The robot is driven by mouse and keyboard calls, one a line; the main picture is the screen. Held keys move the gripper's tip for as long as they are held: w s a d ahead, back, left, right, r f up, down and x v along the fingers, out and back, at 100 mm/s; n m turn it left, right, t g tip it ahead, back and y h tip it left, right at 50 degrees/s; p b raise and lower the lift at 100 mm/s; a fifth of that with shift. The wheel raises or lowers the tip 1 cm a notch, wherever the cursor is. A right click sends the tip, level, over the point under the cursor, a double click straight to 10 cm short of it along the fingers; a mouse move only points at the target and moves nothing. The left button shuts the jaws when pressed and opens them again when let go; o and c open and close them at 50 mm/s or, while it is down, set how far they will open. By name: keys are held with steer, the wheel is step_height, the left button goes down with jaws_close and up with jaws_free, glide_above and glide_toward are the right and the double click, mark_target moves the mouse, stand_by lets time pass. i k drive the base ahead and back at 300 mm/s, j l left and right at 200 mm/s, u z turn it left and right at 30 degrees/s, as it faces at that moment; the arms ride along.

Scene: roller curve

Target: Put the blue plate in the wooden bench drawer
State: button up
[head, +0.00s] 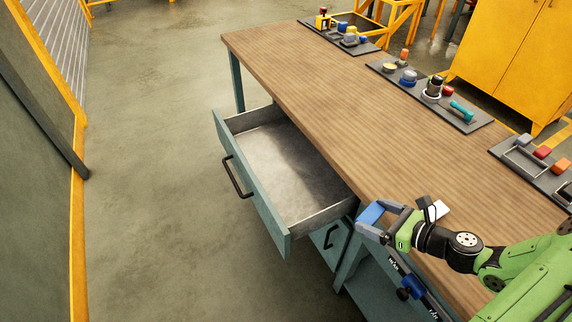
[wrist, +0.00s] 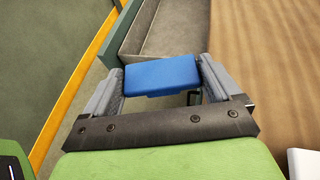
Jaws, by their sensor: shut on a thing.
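The blue plate (head: 369,214) is a small flat piece held between the fingers of my gripper (head: 372,222). It also shows in the wrist view (wrist: 160,74), with my gripper's fingers (wrist: 160,88) on either side of it. The wooden bench (head: 345,115) has a brown top and a blue-green frame. Its drawer (head: 285,160) is pulled well open and looks empty, with a grey metal inside and a black handle on the front. My gripper is near the bench's front edge, just right of the drawer's near end. The drawer also shows beyond the plate in the wrist view (wrist: 165,32).
Dark mats with small parts and tools lie along the bench's far edge, such as the middle mat (head: 460,118). A yellow cabinet (head: 505,55) stands behind the bench. A second handle (head: 329,237) shows below the drawer. The floor (head: 150,170) to the left is clear.

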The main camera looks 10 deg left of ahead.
mark_target(304, 188)
steer(key=i+j, duration=0.15)
steer(key=j, duration=0.4)
steer(key=i+j, duration=0.2)
steer(key=j, duration=0.35)
steer(key=i+j+u, duration=0.1)
steer(key=j, duration=0.45)
steer(key=i+j, duration=0.25)
steer(key=j, duration=0.3)
steer(key=i+j, duration=0.2)
steer(key=j, duration=0.35)
steer(key=i+j, duration=0.2)
steer(key=j, duration=0.35)
steer(key=i+j+u, duration=0.1)
steer(key=j, duration=0.45)
steer(key=i+j, duration=0.3)
steer(key=j, duration=0.2)
